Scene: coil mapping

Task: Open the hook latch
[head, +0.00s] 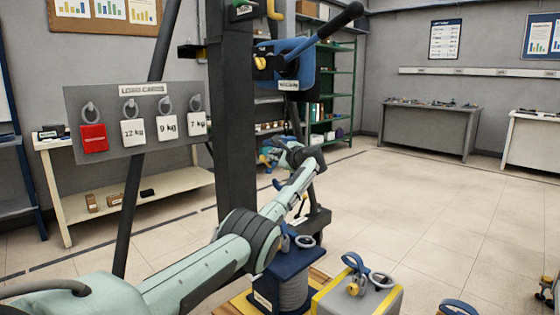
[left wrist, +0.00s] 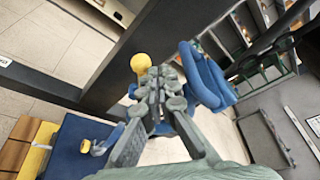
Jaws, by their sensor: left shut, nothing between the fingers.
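In the head view my left gripper (head: 300,157) is beside the dark upright post, near small blue parts (head: 268,158) that it partly hides. In the left wrist view my left gripper (left wrist: 155,85) is shut and empty, with its fingertips close to a yellow ball knob (left wrist: 140,63). I cannot tell whether they touch. A blue curved part (left wrist: 205,78) lies just right of the fingers. Which of these belongs to the hook latch is not clear.
The dark post (head: 233,110) carries a blue unit with a black-gripped lever (head: 325,32). A load-card board (head: 140,118) hangs left of it. A grey block with a yellow edge (head: 385,298) and a blue stand (head: 288,266) are below.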

